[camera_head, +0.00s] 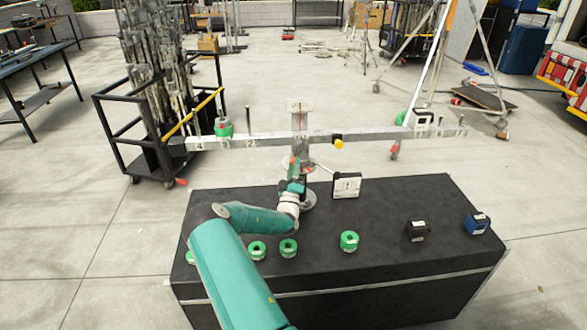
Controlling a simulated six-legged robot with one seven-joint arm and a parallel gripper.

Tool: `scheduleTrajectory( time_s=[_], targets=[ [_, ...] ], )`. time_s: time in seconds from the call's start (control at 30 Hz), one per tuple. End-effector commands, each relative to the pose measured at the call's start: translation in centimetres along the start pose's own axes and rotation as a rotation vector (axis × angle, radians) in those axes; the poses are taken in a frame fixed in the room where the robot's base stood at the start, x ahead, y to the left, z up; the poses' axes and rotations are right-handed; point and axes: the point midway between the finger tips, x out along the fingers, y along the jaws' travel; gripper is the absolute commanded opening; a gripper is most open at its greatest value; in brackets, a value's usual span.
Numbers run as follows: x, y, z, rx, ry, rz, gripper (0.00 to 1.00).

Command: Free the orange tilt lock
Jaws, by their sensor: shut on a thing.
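A grey numbered beam (270,141) crosses a post behind the black table, its left end slightly lower in the picture than its right. A small orange-red part (294,163), which looks like the tilt lock, shows at the post below the beam. My gripper (295,172) reaches up to it from below and appears shut on it; the arm and fingers hide most of the contact.
On the black table (390,195) lie several green rings (349,240), a black block (416,231), a blue block (477,224) and a white sign (347,186). A black cart (120,130) stands behind left, a tripod (435,60) behind right. The table's right-back part is clear.

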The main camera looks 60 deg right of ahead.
Motion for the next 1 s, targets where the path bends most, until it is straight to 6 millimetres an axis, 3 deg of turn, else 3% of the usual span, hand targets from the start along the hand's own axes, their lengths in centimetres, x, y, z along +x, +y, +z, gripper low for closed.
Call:
scheduleTrajectory(
  time_s=[0.03,0.07,0.17,1.0],
  targets=[
    [0.44,0.15,-0.25,0.003,0.004,0.002,0.00],
    [0.45,0.15,-0.25,0.003,0.004,0.003,0.28],
    [0.45,0.18,-0.24,0.003,0.004,0.003,0.47],
    [-0.14,-0.12,0.13,0.007,-0.011,-0.004,0.47]
  ],
)
